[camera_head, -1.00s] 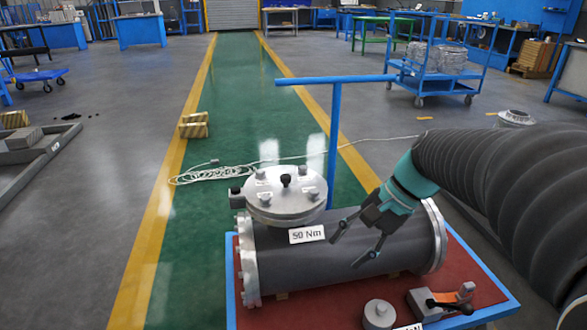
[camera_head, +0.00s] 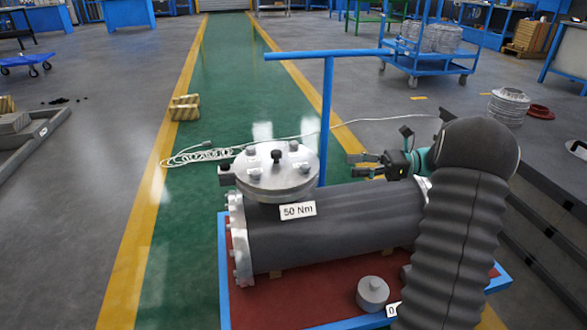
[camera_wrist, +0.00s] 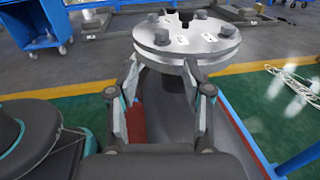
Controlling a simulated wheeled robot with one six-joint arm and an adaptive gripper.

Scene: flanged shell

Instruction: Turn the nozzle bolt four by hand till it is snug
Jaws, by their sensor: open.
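The grey flanged shell (camera_head: 340,225) lies on a red-topped, blue-edged cart. Its round nozzle cover (camera_head: 262,187) is at the left, with several bolt heads and a dark central knob (camera_head: 276,157). The cover (camera_wrist: 160,58) and bolt heads (camera_wrist: 227,30) also show ahead in the wrist view. Small labels beside the bolts are unreadable, so I cannot tell which is bolt four. My gripper (camera_head: 352,165) is open and empty, right of the cover and apart from it, above the shell's far side. Its fingers (camera_wrist: 162,75) spread below the cover in the wrist view.
A blue T-shaped post (camera_head: 327,110) stands just behind the cover, close to my gripper. A "50 Nm" card (camera_head: 298,210) is on the shell. A round grey weight (camera_head: 372,292) sits on the cart's front. A grey bench (camera_head: 540,190) is at right.

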